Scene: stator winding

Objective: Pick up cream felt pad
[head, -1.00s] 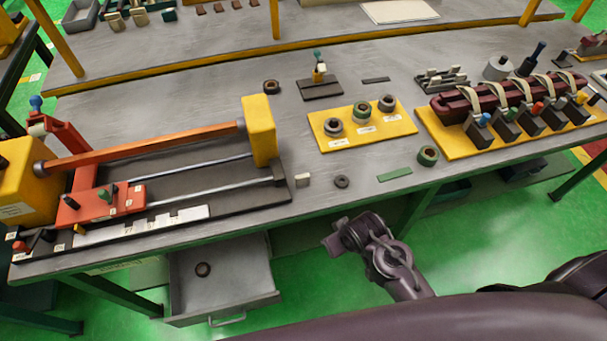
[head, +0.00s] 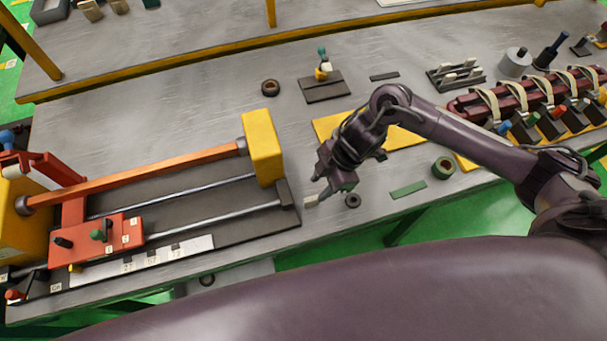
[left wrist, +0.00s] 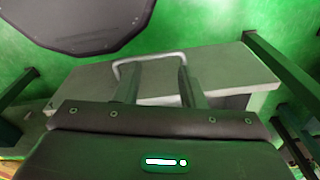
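The cream felt pad (head: 311,200) is a small pale block on the table near its front edge, just right of the winding fixture's dark base. My right gripper (head: 322,186) is right above and beside the pad in the head view, pointing down-left, with its fingers apart. The fingertips are close to the pad; I cannot tell whether they touch it. My left gripper (left wrist: 157,78) shows in the left wrist view with two separate fingers and nothing between them. It is not visible in the head view.
A dark ring (head: 352,201) and a green strip (head: 408,190) lie right of the pad. The fixture's yellow block (head: 262,147) stands to its left. A green-sided roll (head: 443,168) is farther right. A grey drawer (left wrist: 225,70) is behind my left fingers.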

